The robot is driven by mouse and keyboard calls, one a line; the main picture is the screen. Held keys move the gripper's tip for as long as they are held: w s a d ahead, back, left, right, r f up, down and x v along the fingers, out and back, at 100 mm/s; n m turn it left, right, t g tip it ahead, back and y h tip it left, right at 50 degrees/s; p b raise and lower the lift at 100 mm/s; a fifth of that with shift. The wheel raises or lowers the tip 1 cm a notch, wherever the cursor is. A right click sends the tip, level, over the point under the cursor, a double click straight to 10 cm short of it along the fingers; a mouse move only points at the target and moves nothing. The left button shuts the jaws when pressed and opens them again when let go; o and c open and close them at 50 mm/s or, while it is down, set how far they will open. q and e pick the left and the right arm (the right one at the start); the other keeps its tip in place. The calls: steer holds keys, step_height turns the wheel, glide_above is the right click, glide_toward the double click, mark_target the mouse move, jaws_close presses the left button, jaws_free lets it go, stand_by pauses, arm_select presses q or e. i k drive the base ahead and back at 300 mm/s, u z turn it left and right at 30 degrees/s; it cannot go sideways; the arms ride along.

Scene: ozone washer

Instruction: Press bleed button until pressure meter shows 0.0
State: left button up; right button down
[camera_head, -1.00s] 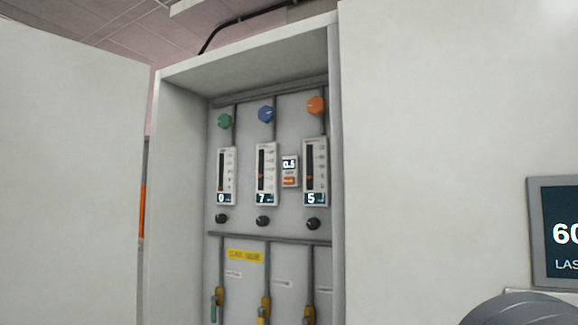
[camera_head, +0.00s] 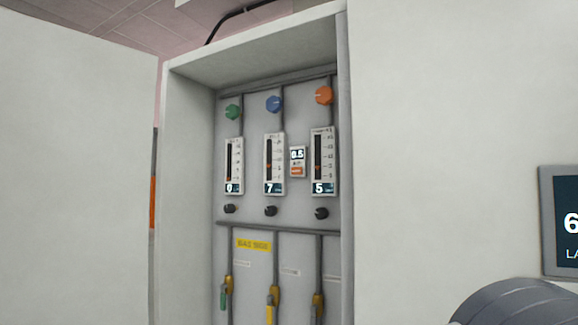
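The small pressure meter (camera_head: 297,155) sits on the back panel of the open cabinet, between the middle and right flow gauges. Its dark display appears to read 0.5. An orange button (camera_head: 297,171), apparently the bleed button, is on the same white unit just below the display. Its label is too small to read. Nothing touches or covers it. Neither gripper is in view. A dark grey rounded part at the bottom right may be one of my arm links, but I cannot be sure.
Three tall gauges, left (camera_head: 234,166), middle (camera_head: 275,164) and right (camera_head: 323,161), have coloured knobs above and black knobs (camera_head: 270,211) below. Valves (camera_head: 272,303) hang on pipes underneath. Cabinet side walls and the open door (camera_head: 80,170) border the opening. A screen (camera_head: 563,220) is at right.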

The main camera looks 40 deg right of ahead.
mark_target(295, 171)
steer(key=u, duration=0.95)
steer(key=i, duration=0.95)
steer(key=z, duration=2.65)
